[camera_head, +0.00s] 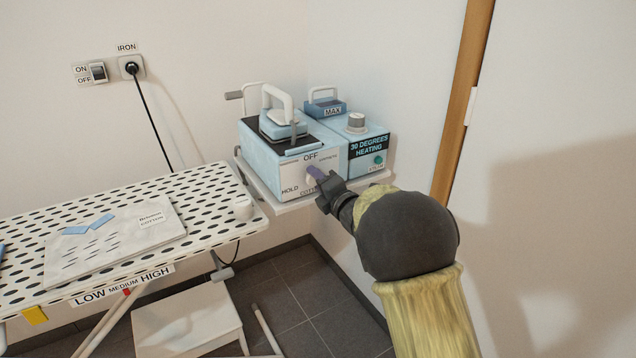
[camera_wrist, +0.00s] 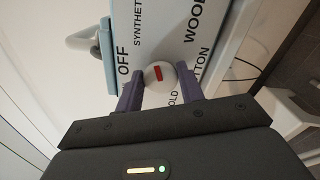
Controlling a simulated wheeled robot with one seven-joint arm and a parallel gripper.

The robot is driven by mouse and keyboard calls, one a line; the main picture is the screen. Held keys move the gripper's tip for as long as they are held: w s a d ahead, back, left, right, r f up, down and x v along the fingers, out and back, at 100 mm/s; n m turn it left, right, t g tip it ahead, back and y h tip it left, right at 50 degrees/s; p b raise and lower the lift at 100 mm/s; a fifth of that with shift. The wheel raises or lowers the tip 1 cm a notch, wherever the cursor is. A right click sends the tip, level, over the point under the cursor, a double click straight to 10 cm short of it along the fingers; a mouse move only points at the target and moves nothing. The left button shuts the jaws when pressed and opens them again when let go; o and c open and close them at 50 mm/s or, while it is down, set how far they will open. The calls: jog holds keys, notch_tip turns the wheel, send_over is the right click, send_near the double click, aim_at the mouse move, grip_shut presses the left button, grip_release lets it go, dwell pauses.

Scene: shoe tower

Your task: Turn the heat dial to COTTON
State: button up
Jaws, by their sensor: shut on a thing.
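The heat dial (camera_wrist: 150,80) is a round white knob with a red mark on the front of the light blue iron station (camera_head: 262,160). The white front panel (camera_head: 293,182) reads OFF, SYNTHETIC, WOOL, COTTON and HOLD around it. My gripper (camera_wrist: 159,86) is shut on the dial, one purple finger on each side. In the wrist view the red mark runs roughly up the picture, slightly tilted; the exact label it points at is hard to tell. In the head view my gripper (camera_head: 317,178) covers much of the dial.
The iron (camera_head: 283,125) rests on top of the station. A blue box (camera_head: 368,142) labelled 30 DEGREES HEATING stands just right of it. The perforated ironing board (camera_head: 70,218), with a folded cloth on it, is at the left. A wall and wooden door frame (camera_head: 462,100) are at the right.

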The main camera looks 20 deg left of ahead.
jog(key=m+p, duration=0.1)
jog(key=m, duration=0.6)
jog(key=m+p, duration=0.1)
jog(key=m, duration=0.6)
jog(key=f+m+p, duration=0.1)
jog(key=m, duration=0.7)
jog(key=shift+s, duration=0.1)
dwell(0.4)
jog(key=o, duration=1)
jog(key=shift+c, duration=0.2)
jog(key=shift+r, duration=0.15)
jog(key=shift+s, duration=0.1)
